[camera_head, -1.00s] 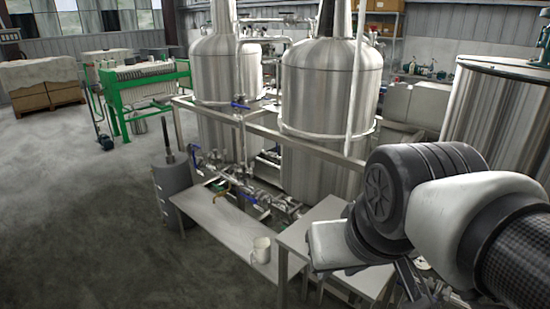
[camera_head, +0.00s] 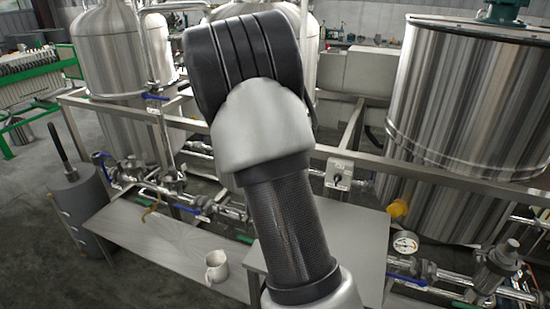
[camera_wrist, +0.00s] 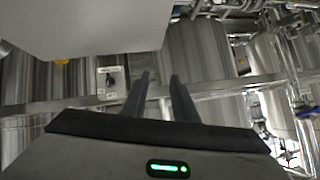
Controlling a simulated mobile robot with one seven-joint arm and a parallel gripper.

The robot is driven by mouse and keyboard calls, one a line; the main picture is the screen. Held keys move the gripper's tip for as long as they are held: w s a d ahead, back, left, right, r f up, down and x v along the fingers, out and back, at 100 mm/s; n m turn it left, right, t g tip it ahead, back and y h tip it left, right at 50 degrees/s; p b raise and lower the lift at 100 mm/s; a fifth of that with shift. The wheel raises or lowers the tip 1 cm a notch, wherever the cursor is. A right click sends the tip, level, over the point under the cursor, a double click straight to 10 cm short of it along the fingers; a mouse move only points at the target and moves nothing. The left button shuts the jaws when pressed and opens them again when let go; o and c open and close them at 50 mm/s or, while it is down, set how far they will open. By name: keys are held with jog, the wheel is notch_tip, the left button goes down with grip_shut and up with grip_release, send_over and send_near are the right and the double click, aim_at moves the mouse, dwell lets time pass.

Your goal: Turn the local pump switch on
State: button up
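The pump switch (camera_head: 338,175) is a small pale box with a dark rotary knob, mounted on the metal frame rail just right of my arm in the head view. In the wrist view the switch box (camera_wrist: 111,82) shows left of my fingers, with its black knob facing me. My gripper (camera_wrist: 160,75) has its two dark fingers apart with nothing between them, and it is clear of the switch. In the head view my gripper is hidden behind my arm. The knob's exact setting is too small to read.
A steel tank (camera_head: 468,95) stands at the right behind the frame rail. A pressure gauge (camera_head: 404,243) and a yellow part (camera_head: 398,208) sit on pipework below. A white mug (camera_head: 216,266) stands on the low bench (camera_head: 150,240). A higher steel table (camera_head: 350,225) is below the switch.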

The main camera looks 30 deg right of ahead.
jog(key=s+d+f+h, duration=0.2)
jog(key=d+f+h, duration=0.1)
jog(key=d+f, duration=0.4)
jog(key=n+t+h+b, duration=0.1)
jog(key=t+h, duration=0.2)
jog(key=h, duration=0.1)
send_near(337, 178)
jog(key=x, duration=0.9)
jog(key=shift+r+p, duration=0.1)
jog(key=shift+p, duration=0.25)
grip_shut()
